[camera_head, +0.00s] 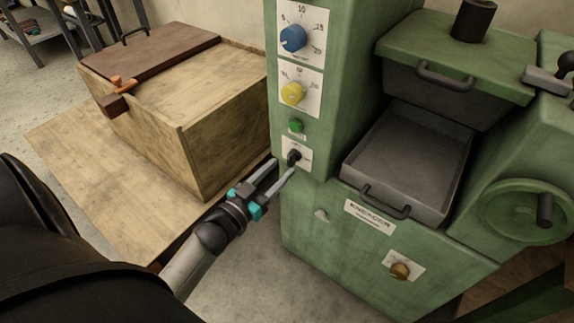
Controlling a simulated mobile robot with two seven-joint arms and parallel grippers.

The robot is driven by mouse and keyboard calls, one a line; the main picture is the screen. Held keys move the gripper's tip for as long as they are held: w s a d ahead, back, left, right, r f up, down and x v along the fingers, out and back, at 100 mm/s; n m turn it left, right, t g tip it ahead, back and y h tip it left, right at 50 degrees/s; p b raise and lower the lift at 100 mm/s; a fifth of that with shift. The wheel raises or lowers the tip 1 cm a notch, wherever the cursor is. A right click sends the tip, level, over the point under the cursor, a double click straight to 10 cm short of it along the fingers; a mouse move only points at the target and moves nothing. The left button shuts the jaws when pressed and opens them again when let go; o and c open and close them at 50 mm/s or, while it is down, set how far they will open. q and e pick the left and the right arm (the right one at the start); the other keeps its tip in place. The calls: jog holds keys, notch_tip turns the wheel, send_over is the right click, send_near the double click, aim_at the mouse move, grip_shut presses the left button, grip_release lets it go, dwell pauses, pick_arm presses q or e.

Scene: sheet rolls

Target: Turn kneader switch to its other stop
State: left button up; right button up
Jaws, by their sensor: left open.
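A small black switch (293,157) sits on a white plate on the front of the green machine (335,80), below a green button. My left gripper (284,168) comes in from the lower left, with its two grey fingers spread apart. The fingertips are just below and left of the switch. Whether a finger touches it, I cannot tell. The switch's exact stop position is too small to read. A white label (369,216) to the lower right seems to read "KNEADER". My right gripper is out of view.
A blue knob (293,38), a yellow knob (292,93) and the green button (296,126) are above the switch. A grey tray (412,160) with a handle and a handwheel (530,211) are to the right. A wooden box (190,120) stands close on the left.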

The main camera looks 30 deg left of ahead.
aim_at(289, 161)
pick_arm(q)
jog(key=shift+w+d+b, duration=0.15)
jog(key=shift+w+b, duration=0.35)
jog(key=shift+w, duration=1.5)
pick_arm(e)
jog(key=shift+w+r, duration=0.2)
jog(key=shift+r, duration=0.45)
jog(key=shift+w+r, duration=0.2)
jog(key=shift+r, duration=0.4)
pick_arm(q)
grip_shut()
